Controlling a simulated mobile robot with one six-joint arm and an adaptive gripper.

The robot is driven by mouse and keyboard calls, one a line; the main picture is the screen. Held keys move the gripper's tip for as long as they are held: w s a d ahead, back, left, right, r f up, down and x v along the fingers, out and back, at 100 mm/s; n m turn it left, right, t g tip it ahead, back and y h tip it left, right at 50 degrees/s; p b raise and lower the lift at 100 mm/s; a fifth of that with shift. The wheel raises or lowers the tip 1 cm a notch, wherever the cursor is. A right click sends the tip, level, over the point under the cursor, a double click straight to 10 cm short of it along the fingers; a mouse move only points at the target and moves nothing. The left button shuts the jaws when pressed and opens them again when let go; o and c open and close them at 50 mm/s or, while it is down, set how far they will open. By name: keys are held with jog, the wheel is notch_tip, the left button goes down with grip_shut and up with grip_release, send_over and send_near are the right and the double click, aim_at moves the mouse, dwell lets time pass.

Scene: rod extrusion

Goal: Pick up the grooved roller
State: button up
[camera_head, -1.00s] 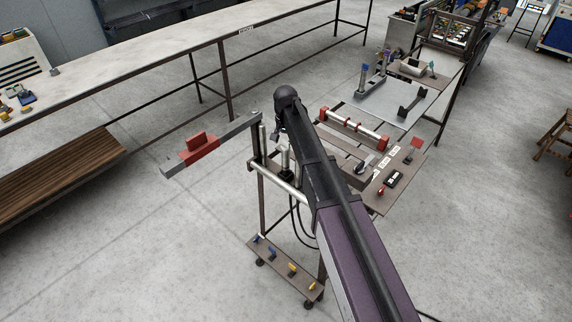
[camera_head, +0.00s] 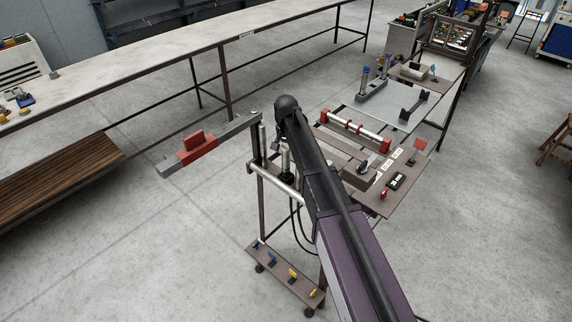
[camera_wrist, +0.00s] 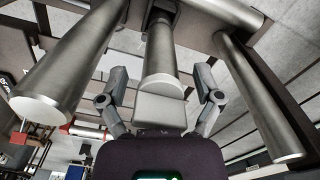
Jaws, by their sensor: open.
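My gripper (camera_wrist: 160,84) is open, with one finger on each side of a short metal cylinder (camera_wrist: 160,56). The cylinder's round pale end faces the wrist camera; a gap shows between it and each finger. I see no clear grooves, so I cannot tell whether it is the grooved roller. Two longer metal cylinders flank it, one at left (camera_wrist: 75,62) and one at right (camera_wrist: 262,100). In the head view my arm's dark end is above the stand, and my gripper is mostly hidden behind it. A silver roller with red ends (camera_head: 356,131) lies on the bench.
The stand has a horizontal silver bar (camera_head: 276,183) and a side arm with a red block (camera_head: 197,147). A grey block (camera_head: 360,177) and small controls (camera_head: 396,181) sit at the bench's near end. A long table (camera_head: 150,68) runs behind. Open floor lies to the right.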

grip_shut()
jog(key=shift+r, duration=0.15)
dwell(0.4)
notch_tip(320, 180, up, 10)
jog(key=p, duration=1)
jog(key=shift+f, duration=0.2)
dwell(0.5)
